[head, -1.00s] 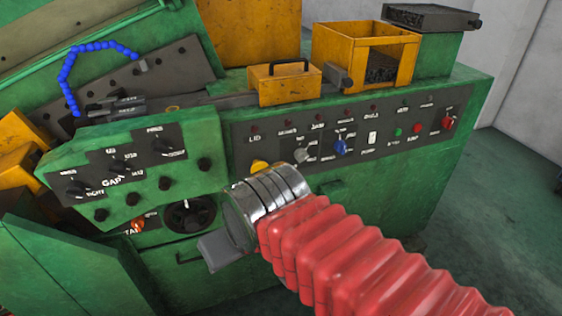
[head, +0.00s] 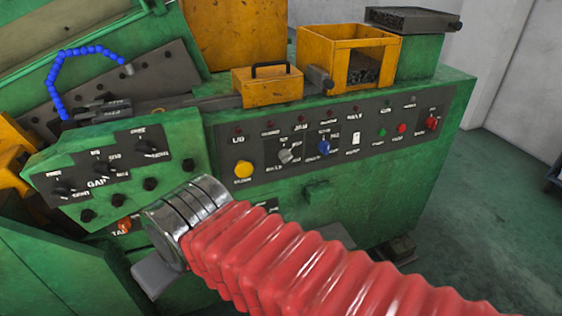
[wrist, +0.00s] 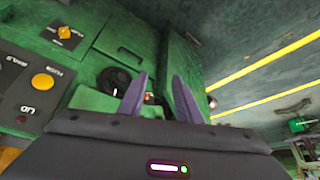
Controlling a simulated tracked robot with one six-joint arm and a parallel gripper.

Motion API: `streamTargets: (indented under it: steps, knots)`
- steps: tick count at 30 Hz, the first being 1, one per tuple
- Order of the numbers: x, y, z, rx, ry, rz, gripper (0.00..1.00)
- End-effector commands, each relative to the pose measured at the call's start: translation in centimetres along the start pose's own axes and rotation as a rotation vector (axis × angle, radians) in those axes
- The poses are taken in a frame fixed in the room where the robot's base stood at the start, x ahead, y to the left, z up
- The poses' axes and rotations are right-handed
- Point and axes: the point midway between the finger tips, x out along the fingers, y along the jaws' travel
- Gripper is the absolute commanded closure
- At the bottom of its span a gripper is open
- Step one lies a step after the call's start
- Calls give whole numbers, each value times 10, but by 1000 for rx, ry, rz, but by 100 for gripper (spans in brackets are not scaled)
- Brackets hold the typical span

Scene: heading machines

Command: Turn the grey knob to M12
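The grey knob (head: 285,155) sits on the dark control panel in the head view, left of a blue knob (head: 324,148). Its handle looks slanted, but its small labels are too blurred to read. The grey knob does not show clearly in the wrist view. My gripper (wrist: 158,88) has its two fingers apart with nothing between them. In the head view its fingers are hidden behind my arm, which is low and left of the grey knob, apart from it.
A yellow button (head: 243,169) is left of the grey knob; it also shows in the wrist view (wrist: 42,81). A green angled box (head: 115,170) with several black knobs juts out at left. A red switch (head: 432,123) is at right. Open floor lies right of the machine.

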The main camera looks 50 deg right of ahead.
Motion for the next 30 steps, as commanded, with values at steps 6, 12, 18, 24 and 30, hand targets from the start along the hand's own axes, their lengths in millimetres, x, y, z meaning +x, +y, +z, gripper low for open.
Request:
streamTargets:
  steps: [6,12,18,24,30]
  knots:
    - [0,1,-1,1,1,2,62]
    - [13,31,-16,11,35,45,49]
    - [42,88,-51,18,124,160,49]
    - [70,158,-80,-3,223,287,49]
    - [92,227,-93,-39,305,402,49]
